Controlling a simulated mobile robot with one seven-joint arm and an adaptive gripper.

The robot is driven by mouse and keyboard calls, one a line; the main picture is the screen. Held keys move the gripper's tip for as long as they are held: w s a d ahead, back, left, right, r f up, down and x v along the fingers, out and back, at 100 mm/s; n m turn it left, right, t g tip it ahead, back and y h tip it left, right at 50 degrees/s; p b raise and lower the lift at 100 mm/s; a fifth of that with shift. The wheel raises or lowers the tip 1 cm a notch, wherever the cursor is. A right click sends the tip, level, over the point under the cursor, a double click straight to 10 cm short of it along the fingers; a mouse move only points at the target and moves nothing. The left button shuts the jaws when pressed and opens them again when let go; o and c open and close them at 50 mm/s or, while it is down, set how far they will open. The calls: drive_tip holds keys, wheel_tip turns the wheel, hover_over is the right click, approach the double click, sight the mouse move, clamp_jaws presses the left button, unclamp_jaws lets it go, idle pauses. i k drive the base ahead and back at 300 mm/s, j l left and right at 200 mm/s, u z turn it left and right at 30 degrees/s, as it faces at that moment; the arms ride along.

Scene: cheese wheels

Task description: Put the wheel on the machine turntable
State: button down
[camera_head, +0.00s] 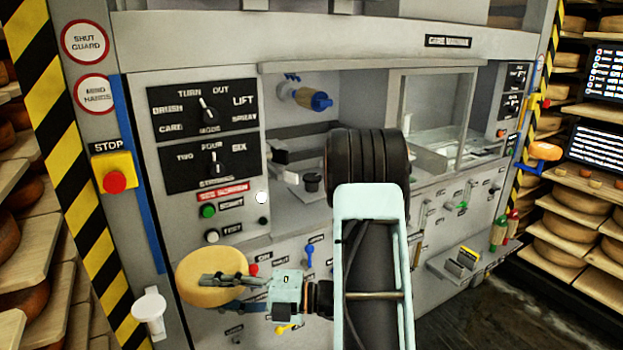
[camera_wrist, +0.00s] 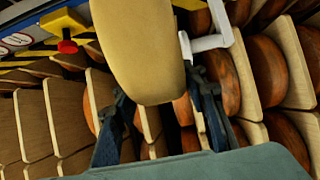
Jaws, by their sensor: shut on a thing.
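A pale yellow cheese wheel (camera_head: 200,275) is held in front of the machine's lower left panel. My gripper (camera_head: 225,279) is shut on it, with its fingers across the wheel from the right. In the wrist view the wheel (camera_wrist: 140,45) fills the upper middle, between the two fingers of my gripper (camera_wrist: 158,100). The machine (camera_head: 300,240) is a grey cabinet with an open bay behind my arm. Inside the bay is a blue-tipped nozzle (camera_head: 312,98) and a low grey platform with a black knob (camera_head: 311,182). My arm hides part of the bay, and I cannot clearly make out the turntable.
A yellow stop box with a red button (camera_head: 115,181) and a white bracket (camera_head: 149,308) stand left of the wheel. Knobs and levers line the machine's front. Shelves of darker wheels stand at left and at right (camera_head: 580,199). Floor shows at lower right.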

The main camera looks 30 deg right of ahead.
sight(313, 177)
drive_tip(key=l+z, duration=0.1)
drive_tip(key=l, duration=0.6)
drive_tip(key=i+l+z, duration=0.1)
drive_tip(key=i+l, duration=0.3)
